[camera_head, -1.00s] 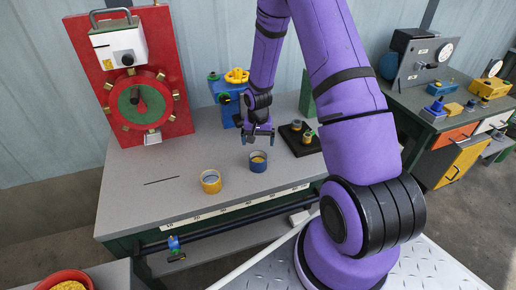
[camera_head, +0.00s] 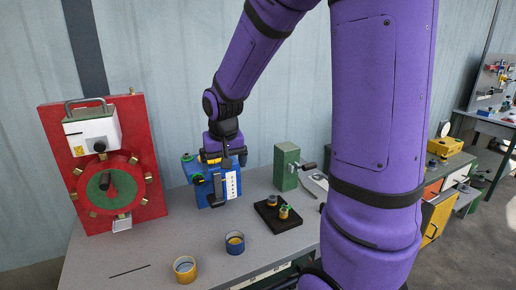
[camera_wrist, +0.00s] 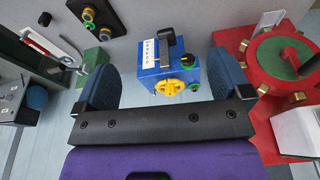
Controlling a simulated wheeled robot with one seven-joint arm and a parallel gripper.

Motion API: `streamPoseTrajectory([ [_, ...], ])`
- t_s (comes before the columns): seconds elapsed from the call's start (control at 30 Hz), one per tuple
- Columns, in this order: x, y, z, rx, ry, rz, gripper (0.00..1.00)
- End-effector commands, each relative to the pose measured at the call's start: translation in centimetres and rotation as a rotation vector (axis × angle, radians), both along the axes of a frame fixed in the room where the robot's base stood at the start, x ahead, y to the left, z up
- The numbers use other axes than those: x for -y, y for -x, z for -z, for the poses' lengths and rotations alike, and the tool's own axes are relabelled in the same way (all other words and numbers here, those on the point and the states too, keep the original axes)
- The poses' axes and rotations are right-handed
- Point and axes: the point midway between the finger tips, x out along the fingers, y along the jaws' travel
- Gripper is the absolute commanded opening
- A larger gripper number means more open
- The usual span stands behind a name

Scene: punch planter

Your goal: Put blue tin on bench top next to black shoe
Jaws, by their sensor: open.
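The blue tin (camera_head: 235,243), open-topped with yellowish contents, stands upright on the grey bench top (camera_head: 150,258), in front of the blue box. The tin does not show there.
The blue box (camera_head: 218,190) with a yellow knob and a black lever is close to my gripper. A yellow tin (camera_head: 185,268) stands left of the blue tin. A red panel (camera_head: 105,190) rises at the left; a green block (camera_head: 286,168) stands at the back right.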

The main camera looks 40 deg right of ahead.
Motion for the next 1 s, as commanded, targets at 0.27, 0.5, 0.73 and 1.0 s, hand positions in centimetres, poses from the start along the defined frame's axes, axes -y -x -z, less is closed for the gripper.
streamPoseTrajectory([
  [0.27, -2.9, 6.3, -7.2, 0.085, 0.022, -0.117, 0.96],
  [0.5, -4.9, 12.6, -11.2, 0.153, 0.031, -0.221, 0.96],
  [0.73, -6.3, 18.2, -13.1, 0.21, 0.033, -0.315, 0.96],
  [1.0, -6.8, 20.9, -13.5, 0.237, 0.032, -0.365, 0.96],
])
